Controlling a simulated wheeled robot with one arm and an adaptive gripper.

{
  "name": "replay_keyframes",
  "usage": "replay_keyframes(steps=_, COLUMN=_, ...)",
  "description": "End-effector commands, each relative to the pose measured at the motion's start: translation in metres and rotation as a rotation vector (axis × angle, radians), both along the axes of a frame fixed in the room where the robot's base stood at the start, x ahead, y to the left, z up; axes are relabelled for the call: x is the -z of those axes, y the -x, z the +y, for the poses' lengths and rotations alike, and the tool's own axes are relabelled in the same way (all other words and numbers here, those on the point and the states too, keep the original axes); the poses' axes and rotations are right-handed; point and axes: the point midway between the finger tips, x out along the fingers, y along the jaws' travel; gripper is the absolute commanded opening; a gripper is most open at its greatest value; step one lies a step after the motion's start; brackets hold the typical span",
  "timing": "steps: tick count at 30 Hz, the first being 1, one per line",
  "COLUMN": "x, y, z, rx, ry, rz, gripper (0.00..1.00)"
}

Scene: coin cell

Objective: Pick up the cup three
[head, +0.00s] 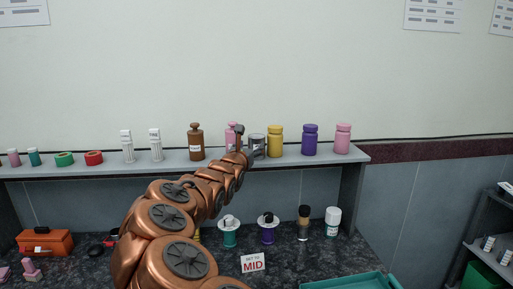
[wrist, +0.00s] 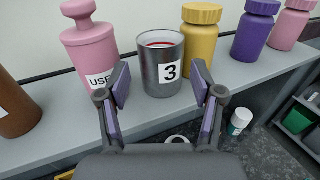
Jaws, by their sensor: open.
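Cup three is a dark grey metal cup (wrist: 161,62) with a white label reading 3 and a reddish inside. It stands upright on the grey shelf (wrist: 235,75) in the wrist view. In the head view the cup (head: 257,141) is partly hidden by my gripper (head: 247,151). In the wrist view my gripper (wrist: 158,86) is open and empty, its two fingers pointing at the cup, one on each side of its lower front. I cannot tell whether the fingertips reach beside the cup or stop short of it.
A pink bottle (wrist: 89,45) stands close left of the cup, and a yellow jar (wrist: 201,34) close right. Purple (head: 310,140) and pink (head: 343,139) jars stand further right. A brown bottle (head: 195,143) is left. Below, the dark counter holds several bottles and a teal tray (head: 350,282).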

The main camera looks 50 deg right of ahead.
Motion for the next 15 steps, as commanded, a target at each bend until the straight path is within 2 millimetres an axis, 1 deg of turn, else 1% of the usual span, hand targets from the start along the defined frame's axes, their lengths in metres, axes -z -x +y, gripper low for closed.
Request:
replay_keyframes(steps=1, x=-0.001, y=-0.002, z=-0.004, rx=0.001, ry=-0.001, rz=0.0, gripper=0.66)
replay_keyframes(steps=8, x=-0.004, y=-0.005, z=-0.011, rx=0.0, ry=0.0, rz=-0.003, gripper=0.66)
replay_keyframes(steps=15, x=-0.007, y=-0.013, z=-0.03, rx=0.002, ry=-0.006, rz=-0.001, gripper=0.66)
